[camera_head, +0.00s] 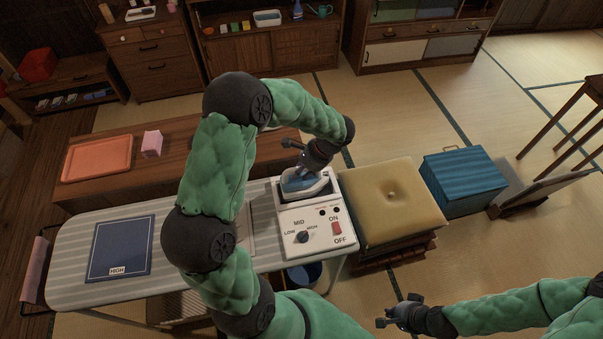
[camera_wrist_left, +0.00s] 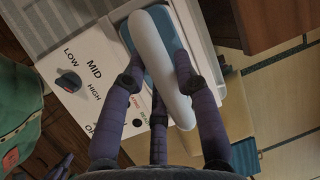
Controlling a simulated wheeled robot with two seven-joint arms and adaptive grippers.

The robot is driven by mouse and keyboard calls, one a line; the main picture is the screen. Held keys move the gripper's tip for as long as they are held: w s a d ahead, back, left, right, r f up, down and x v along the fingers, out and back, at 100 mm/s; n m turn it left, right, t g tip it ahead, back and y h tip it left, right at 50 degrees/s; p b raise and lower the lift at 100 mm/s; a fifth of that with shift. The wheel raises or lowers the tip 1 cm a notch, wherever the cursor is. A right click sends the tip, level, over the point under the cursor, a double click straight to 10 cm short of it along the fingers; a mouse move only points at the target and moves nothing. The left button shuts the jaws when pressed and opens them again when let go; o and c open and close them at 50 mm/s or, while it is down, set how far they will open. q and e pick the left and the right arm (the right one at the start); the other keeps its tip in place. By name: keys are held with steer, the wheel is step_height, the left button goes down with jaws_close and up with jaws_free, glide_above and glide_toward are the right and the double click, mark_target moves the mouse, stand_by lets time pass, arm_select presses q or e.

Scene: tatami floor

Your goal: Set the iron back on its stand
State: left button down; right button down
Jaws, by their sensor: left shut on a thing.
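The iron (camera_head: 303,185) has a blue body and a pale handle (camera_wrist_left: 158,62). It is at the far end of the white stand (camera_head: 295,221), over its recessed part. I cannot tell whether its soleplate touches the stand. My left gripper (camera_head: 312,163) is above the iron, with its fingers shut around the handle, as the left wrist view shows (camera_wrist_left: 160,82). The stand's near face has a LOW-MID-HIGH dial (camera_head: 302,237) and a red ON/OFF switch (camera_head: 337,228). My right gripper (camera_head: 393,316) is open and empty at the lower right, over the floor.
The stand is at the right end of the striped ironing board (camera_head: 70,235). A dark blue cloth square (camera_head: 121,246) marked HIGH lies on the board's left. A tan cushion (camera_head: 392,200) and a blue box (camera_head: 463,182) are to the right. A low wooden table (camera_head: 190,160) is behind.

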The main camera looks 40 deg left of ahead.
arm_select(q)
steer(key=shift+f, duration=0.4)
steer(key=c, duration=1.4)
jaws_free()
steer(key=shift+f, duration=0.25)
steer(key=o, duration=0.4)
steer(key=shift+o, duration=0.2)
steer(key=shift+r, duration=0.1)
steer(key=shift+r, duration=0.2)
steer(key=p+v, duration=0.2)
steer(key=v, duration=1)
steer(key=shift+d+f, duration=0.1)
